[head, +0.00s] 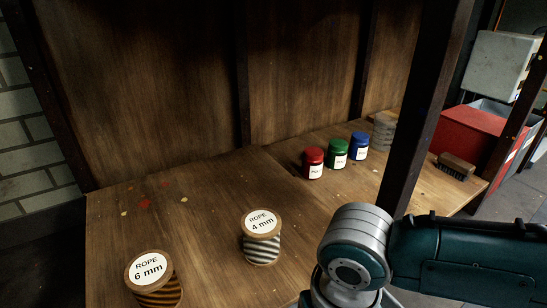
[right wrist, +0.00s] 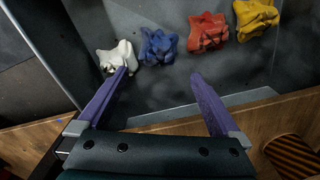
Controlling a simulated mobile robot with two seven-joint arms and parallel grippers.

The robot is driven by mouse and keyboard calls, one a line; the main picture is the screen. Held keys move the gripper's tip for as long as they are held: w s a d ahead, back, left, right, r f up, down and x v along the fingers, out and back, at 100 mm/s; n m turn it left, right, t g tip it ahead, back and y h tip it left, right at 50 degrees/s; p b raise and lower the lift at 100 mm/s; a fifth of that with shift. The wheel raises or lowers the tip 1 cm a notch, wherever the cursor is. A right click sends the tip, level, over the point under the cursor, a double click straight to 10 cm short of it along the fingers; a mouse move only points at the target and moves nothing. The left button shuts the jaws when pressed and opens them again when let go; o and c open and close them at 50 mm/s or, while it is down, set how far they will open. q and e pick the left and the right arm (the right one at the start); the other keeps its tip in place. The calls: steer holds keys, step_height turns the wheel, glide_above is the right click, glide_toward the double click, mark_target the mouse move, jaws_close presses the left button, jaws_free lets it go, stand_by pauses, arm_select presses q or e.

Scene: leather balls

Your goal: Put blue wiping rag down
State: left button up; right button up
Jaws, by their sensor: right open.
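The blue wiping rag (right wrist: 159,46) shows in the right wrist view as a crumpled heap on a dark grey surface. It lies beyond and between the fingertips of my right gripper (right wrist: 159,72), whose purple fingers are spread apart with nothing between them. The left finger's tip overlaps the white rag (right wrist: 115,57) in the picture; I cannot tell whether they touch. The blue rag is not seen in the head view. My right arm shows there at the lower right, with its gripper out of frame. My left gripper is in neither view.
A red rag (right wrist: 207,33) and a yellow rag (right wrist: 256,17) continue the row. The wooden bench (head: 200,225) holds two rope spools (head: 262,248) (head: 160,290), red, green and blue jars (head: 338,152) and a brush (head: 455,166). A dark post (head: 425,110) stands beside my right arm.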

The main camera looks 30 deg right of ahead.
steer(key=s+a+r+n+t+y, duration=0.2)
steer(key=s+a+r+n, duration=0.25)
steer(key=a+r, duration=0.2)
steer(key=s+d+r+t+h, duration=0.1)
steer(key=s+d+r, duration=0.3)
steer(key=d+r, duration=0.3)
steer(key=shift+d+n+t+h, duration=0.3)
steer(key=shift+d+n+h, duration=0.15)
steer(key=shift+d, duration=0.1)
steer(key=shift+r, duration=0.1)
